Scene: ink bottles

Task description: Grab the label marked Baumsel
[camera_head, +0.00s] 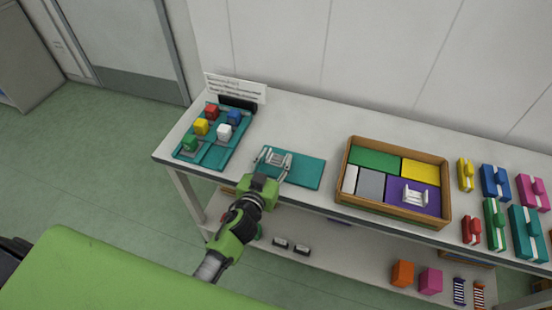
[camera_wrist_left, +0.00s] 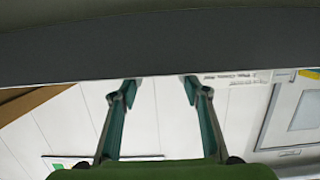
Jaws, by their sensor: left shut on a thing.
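My left gripper (camera_head: 275,166) reaches over the teal mat (camera_head: 310,173) on the white table. Its fingers stand apart, on either side of a small pale grey piece (camera_head: 278,158), and are closed on it. I cannot make out the name Baumsel anywhere. A white sign (camera_head: 234,86) with small unreadable text stands at the table's back left. My right gripper is not in view.
A teal tray (camera_head: 213,155) with several coloured cubes lies left of the mat. A wooden box (camera_head: 345,150) with coloured panels and a similar pale piece (camera_head: 414,194) is to the right. Several coloured blocks (camera_head: 495,182) stand further right. A lower shelf (camera_head: 345,250) holds small items.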

